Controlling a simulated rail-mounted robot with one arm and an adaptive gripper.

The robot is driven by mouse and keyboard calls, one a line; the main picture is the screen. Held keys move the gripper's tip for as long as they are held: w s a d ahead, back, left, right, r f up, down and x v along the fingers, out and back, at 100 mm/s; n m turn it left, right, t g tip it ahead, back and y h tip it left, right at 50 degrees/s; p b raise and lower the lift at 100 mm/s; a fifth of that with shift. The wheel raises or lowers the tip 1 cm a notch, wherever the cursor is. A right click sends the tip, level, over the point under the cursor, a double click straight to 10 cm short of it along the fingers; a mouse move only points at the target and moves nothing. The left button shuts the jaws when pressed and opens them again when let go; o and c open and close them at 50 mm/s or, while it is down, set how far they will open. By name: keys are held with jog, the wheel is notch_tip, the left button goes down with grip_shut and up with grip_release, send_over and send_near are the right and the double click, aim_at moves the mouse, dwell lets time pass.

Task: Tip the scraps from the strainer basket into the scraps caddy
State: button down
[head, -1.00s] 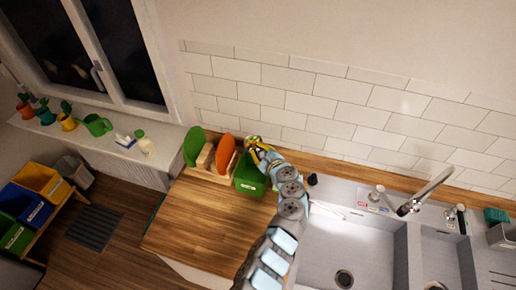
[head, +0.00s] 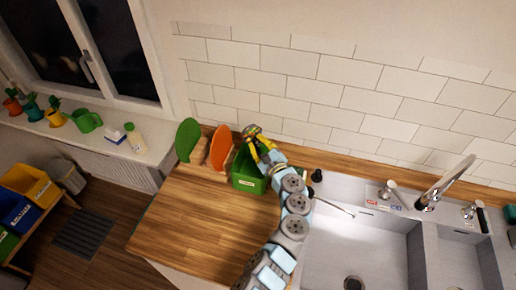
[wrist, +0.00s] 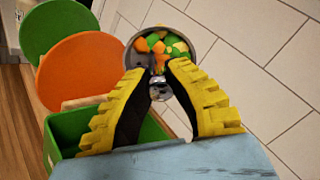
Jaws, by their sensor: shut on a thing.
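My gripper (wrist: 166,72) is shut on the strainer basket (wrist: 178,27), a small grey metal cup. Orange, green and yellow scraps (wrist: 160,44) are still inside it in the wrist view. In the head view the basket (head: 250,131) is small, held at the tips of my yellow fingers (head: 258,147). The green scraps caddy (head: 246,177) stands on the wooden counter below the basket, its label facing front. In the wrist view the caddy (wrist: 62,135) is at lower left, partly hidden by my gripper, and the basket shows to the right of its opening.
A green board (head: 187,140) and an orange board (head: 221,147) stand in a wooden rack left of the caddy. The tiled wall (head: 310,95) is close behind. The sink (head: 345,250) lies to the right. The front counter (head: 190,215) is clear.

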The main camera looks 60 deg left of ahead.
jog(key=shift+a+f+y+b, duration=0.1)
jog(key=shift+f+y+b, duration=0.45)
jog(key=shift+b, duration=2.6)
jog(key=shift+a+f+y+b, duration=0.1)
jog(key=shift+y+b, duration=0.75)
jog(key=shift+b, duration=2.35)
jog(key=shift+f+y+b, duration=0.35)
jog(key=shift+y+b, duration=0.35)
jog(key=shift+b, duration=2.45)
jog(key=b, duration=0.3)
jog(key=shift+y, duration=0.4)
jog(key=shift+s+r+b, duration=0.1)
jog(key=shift+r+b, duration=0.05)
jog(key=shift+b, duration=0.35)
jog(key=shift+r, duration=0.15)
